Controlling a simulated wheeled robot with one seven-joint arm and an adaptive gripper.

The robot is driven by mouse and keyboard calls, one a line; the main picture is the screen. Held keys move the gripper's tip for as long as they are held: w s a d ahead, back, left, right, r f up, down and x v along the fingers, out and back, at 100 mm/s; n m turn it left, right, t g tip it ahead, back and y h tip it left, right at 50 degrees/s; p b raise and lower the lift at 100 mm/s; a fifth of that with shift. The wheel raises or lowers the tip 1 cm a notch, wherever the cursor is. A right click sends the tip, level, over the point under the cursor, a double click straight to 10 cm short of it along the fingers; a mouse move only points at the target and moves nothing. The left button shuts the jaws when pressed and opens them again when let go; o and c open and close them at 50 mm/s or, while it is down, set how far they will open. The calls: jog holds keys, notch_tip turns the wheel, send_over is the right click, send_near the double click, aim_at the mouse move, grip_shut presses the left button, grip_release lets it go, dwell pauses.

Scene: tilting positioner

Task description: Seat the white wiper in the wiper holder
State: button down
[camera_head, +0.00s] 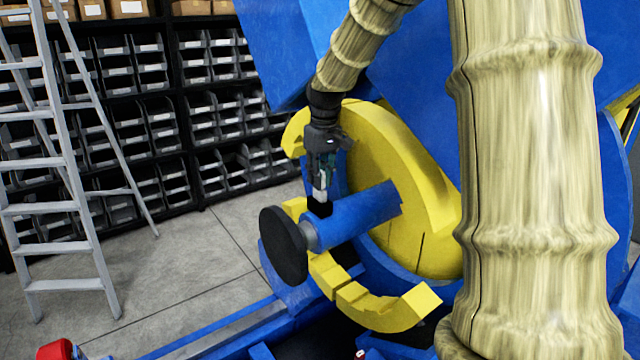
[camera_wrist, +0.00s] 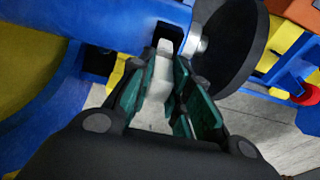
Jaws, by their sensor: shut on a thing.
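The white wiper (camera_head: 320,194) is a small pale block held upright between the fingertips of my gripper (camera_head: 321,180). In the wrist view the wiper (camera_wrist: 164,52) shows between the green-sided fingers of my gripper (camera_wrist: 162,82), which are shut on it. The wiper holder (camera_head: 319,209) is a small black piece on the blue cylinder, directly below the wiper. In the wrist view the holder (camera_wrist: 172,30) shows as a dark opening, with the wiper's far end at it. I cannot tell how deep the wiper is in the holder.
The blue cylinder (camera_head: 355,218) juts from the yellow positioner wheel (camera_head: 420,195) and ends in a black disc (camera_head: 284,245) close to my gripper. A yellow curved segment (camera_head: 385,308) lies below. A grey ladder (camera_head: 60,170) and bin shelves (camera_head: 130,110) stand to the left.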

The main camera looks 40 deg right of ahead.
aim_at(322, 191)
jog(key=shift+f+p, duration=0.5)
jog(key=shift+f, duration=1)
jog(key=shift+a+f, duration=0.1)
jog(key=c, duration=1.3)
grip_release()
jog(key=r+b, duration=0.1)
jog(key=r, duration=0.3)
jog(key=s+r+b, duration=0.1)
jog(key=r, duration=0.3)
jog(key=r+b, duration=0.1)
jog(key=r, duration=0.3)
jog(key=shift+s+a+r, duration=0.1)
jog(key=shift+s+r, duration=0.05)
jog(key=shift+s, duration=0.05)
